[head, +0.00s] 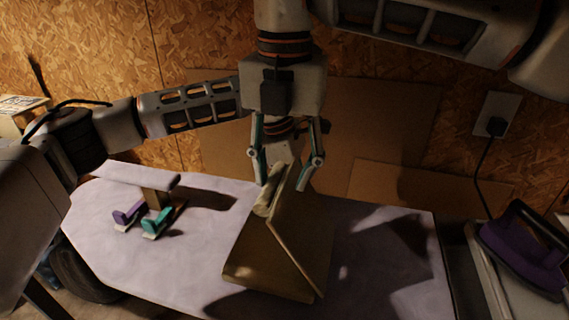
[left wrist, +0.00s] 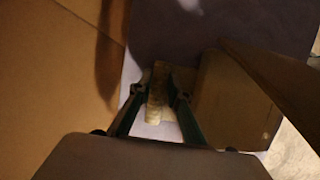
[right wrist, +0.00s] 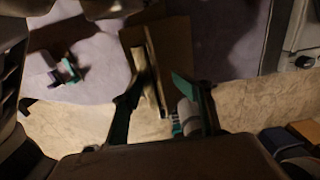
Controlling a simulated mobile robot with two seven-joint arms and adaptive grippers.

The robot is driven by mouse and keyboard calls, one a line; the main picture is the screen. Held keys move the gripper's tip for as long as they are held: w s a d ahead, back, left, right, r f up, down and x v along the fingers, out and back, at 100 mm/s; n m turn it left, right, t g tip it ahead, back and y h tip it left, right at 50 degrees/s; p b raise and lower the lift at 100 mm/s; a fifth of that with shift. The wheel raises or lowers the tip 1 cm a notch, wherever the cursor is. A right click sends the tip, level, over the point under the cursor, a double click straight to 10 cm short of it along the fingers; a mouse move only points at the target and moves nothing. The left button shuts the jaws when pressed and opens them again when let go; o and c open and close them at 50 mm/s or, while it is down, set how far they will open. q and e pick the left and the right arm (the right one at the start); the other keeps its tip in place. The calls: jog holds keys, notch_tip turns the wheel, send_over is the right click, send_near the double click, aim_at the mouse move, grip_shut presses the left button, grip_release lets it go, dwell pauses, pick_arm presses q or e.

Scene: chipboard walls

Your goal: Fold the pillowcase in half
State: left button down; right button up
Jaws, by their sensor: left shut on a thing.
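The olive pillowcase (head: 285,262) lies on the pale ironing board (head: 200,275), with part of it raised in a slanting fold at its far end. My right gripper (head: 287,180) is open, pointing down with its fingers either side of the raised end; the right wrist view also shows the fingers apart, with the cloth (right wrist: 155,70) near the left one. My left gripper (left wrist: 160,80) is shut on an edge of the pillowcase (left wrist: 228,105), which shows as a strip between its fingers. In the head view the left fingers are mostly hidden behind the right gripper.
A small item with purple and teal parts (head: 148,215) stands on the board at left. A purple iron (head: 525,245) rests at the right end. Cardboard (head: 375,130) leans against the chipboard wall behind, close to my arms. The board's right part is bare but shadowed.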

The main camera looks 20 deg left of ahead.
pick_arm(q)
jog(key=shift+w+f, duration=0.15)
pick_arm(e)
jog(key=shift+s+d+f, duration=0.1)
jog(key=shift+d+f, duration=0.05)
jog(key=shift+f, duration=0.35)
jog(key=shift+r, duration=0.15)
